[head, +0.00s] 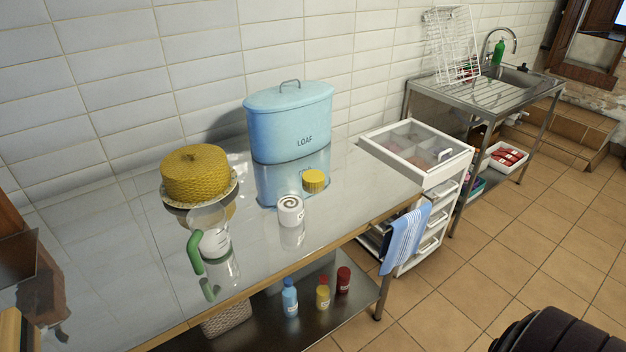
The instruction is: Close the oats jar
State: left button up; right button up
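A small white jar (291,211) stands upright on the shiny metal worktop (345,200), near its front edge. Its top shows a dark and pale ring pattern, and its small label is too blurred to read. I take it for the oats jar. A yellow round lid-like piece (315,181) sits apart from it, behind and to the right, in front of the blue loaf bin. Neither of my grippers is in view.
A blue loaf bin (290,125) stands behind the jar. A yellow woven dome on a plate (195,175) and a green-handled measuring jug (210,235) stand left. The worktop's right end is clear.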

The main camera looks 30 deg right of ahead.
aim_at(290, 200)
jog(key=i+l, duration=0.1)
jog(key=l, duration=0.3)
jog(key=i+l, duration=0.1)
jog(key=l, duration=0.35)
jog(key=i+l, duration=0.1)
jog(key=l, duration=0.3)
jog(key=i+l, duration=0.1)
jog(key=l, duration=0.3)
jog(key=i+l, duration=0.1)
jog(key=l, duration=0.35)
